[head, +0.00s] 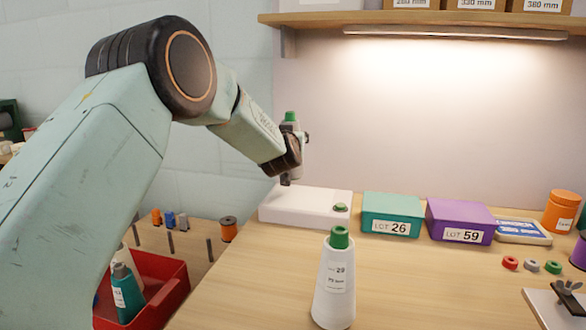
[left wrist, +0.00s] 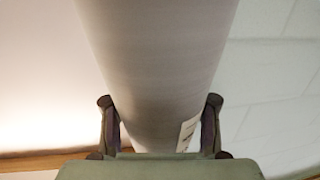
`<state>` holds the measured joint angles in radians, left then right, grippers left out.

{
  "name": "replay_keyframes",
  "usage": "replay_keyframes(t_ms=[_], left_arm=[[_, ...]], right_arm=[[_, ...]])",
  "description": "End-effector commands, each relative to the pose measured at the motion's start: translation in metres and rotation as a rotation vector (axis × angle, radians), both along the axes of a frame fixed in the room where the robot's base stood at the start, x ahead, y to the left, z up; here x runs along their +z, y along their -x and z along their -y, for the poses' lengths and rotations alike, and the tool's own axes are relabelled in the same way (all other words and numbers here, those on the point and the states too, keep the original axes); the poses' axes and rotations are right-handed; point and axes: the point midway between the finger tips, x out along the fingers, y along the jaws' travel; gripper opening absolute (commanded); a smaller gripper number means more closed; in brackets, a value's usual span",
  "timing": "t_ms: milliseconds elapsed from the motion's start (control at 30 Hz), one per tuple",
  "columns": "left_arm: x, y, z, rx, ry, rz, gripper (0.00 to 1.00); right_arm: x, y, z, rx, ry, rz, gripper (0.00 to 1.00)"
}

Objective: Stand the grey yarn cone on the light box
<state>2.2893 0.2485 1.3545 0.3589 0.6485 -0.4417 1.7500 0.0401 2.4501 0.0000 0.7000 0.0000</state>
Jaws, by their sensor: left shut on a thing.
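The grey yarn cone (head: 292,126) with a green tip is upright at the back of the table, above the left part of the white light box (head: 305,208). My left gripper (head: 294,150) is shut on the cone. In the left wrist view the grey cone (left wrist: 155,70) stands between the two fingers of my left gripper (left wrist: 160,125), and a white label shows at its right side. My gripper hides the cone's lower part in the head view, so I cannot tell if its base touches the box. My right gripper is not in view.
A white cone with a green top (head: 335,285) stands at the front of the table. A teal box (head: 392,205) and a purple box (head: 460,210) stand right of the light box. A red crate (head: 170,300) with cones is at lower left.

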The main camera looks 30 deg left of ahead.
Motion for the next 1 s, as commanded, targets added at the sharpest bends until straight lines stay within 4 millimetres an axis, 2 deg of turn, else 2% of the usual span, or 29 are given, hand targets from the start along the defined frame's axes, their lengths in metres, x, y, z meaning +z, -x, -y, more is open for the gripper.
replay_keyframes(t_ms=[167, 400, 867, 900, 1000], left_arm=[[-0.016, 0.0, -0.002, 0.001, 0.0, 0.003, 0.0], [-0.054, 0.0, -0.003, 0.001, -0.001, 0.002, 0.0], [-0.06, 0.0, -0.002, 0.001, 0.0, 0.003, 0.0], [-0.061, 0.0, -0.002, 0.001, 0.0, 0.001, 0.34], [-0.061, 0.0, -0.002, 0.0, 0.001, 0.001, 0.43]], right_arm=[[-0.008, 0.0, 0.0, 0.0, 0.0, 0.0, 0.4], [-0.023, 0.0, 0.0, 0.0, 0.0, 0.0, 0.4], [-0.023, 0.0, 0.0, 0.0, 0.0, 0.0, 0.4], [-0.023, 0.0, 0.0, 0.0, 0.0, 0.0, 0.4], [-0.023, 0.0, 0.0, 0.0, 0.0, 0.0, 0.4]])
